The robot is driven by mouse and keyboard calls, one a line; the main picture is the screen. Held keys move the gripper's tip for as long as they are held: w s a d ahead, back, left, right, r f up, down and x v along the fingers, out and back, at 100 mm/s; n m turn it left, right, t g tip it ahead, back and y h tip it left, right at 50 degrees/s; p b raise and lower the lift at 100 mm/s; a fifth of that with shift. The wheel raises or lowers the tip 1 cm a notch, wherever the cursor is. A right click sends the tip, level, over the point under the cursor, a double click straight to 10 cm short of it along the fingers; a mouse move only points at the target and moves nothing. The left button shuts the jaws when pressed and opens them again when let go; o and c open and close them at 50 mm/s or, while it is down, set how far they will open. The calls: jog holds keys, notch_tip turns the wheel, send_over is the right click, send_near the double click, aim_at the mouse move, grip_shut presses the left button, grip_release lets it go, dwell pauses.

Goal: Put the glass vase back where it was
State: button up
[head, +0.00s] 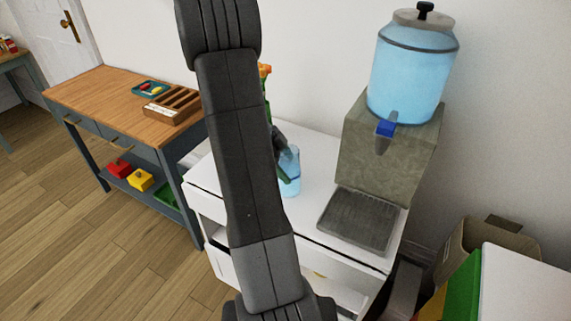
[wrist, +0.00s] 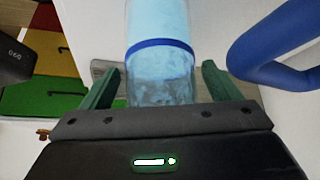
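A clear, light blue glass vessel, which looks like the glass vase (head: 290,160), stands on the white cabinet top (head: 314,180), just right of my arm in the head view. In the wrist view the glass (wrist: 160,75) has a dark blue band and rises between my gripper's two green fingers. My gripper (wrist: 160,85) is open around it, with a small gap showing on each side. In the head view my arm hides part of the vase and most of the gripper. An orange flower-like thing (head: 264,70) with green below it shows partly behind my arm.
A water dispenser (head: 412,65) on a stone-like stand (head: 385,150) with a grey drip tray (head: 357,220) stands right of the vase. A smooth blue curved thing (wrist: 275,55) is close right in the wrist view. A wooden-topped table (head: 105,95) stands left.

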jog(key=shift+r+p, duration=0.2)
jog(key=shift+p, duration=0.1)
jog(key=b+v, duration=0.1)
jog(key=v, duration=1)
jog(key=shift+a+r, duration=0.2)
jog(key=shift+r, duration=0.15)
